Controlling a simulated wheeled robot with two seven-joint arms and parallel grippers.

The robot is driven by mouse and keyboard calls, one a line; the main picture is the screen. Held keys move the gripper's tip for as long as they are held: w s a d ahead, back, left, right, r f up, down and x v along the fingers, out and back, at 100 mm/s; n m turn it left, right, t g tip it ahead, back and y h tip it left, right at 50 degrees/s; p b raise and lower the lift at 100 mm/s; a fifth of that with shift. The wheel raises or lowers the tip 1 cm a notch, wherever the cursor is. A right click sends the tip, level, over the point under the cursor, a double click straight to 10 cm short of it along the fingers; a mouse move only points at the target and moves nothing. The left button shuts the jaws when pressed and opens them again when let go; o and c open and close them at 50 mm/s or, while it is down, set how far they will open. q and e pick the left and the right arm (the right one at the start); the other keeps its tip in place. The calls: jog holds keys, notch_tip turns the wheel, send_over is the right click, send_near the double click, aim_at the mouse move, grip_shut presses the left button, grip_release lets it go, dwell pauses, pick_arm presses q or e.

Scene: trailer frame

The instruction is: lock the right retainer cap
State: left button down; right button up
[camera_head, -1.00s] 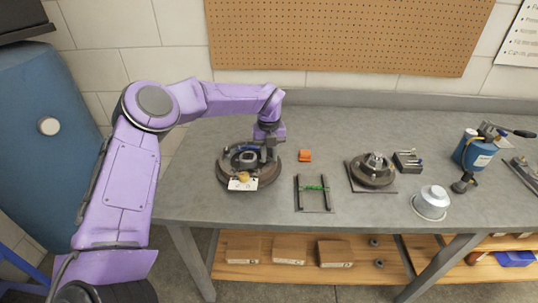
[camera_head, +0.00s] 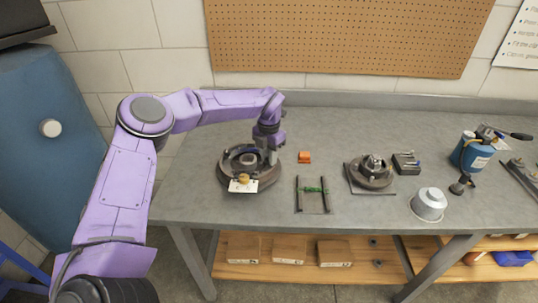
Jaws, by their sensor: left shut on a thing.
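The round dark brake assembly (camera_head: 232,182) lies on the left part of the grey workbench, with a paler hub at its middle and a white tag (camera_head: 243,186) with a yellowish piece at its front. My left gripper (camera_head: 272,163) reaches down from above onto the right side of this assembly. Its fingers are shut on a small part there, at the place of the right retainer cap. The fingers hide the cap, so its exact seating and turn cannot be told. My right gripper is not in view.
Further right are a hub on a plate (camera_head: 371,174), a small dark tray (camera_head: 405,162), a silver cup (camera_head: 429,204) and a blue canister (camera_head: 472,152).

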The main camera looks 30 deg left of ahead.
pick_arm(q)
jog(key=shift+r+m, duration=0.1)
jog(key=shift+m, duration=0.5)
jog(key=c, duration=0.9)
grip_release()
notch_tip(320, 180, up, 10)
jog(key=shift+r+b, duration=0.25)
jog(key=shift+b, duration=0.6)
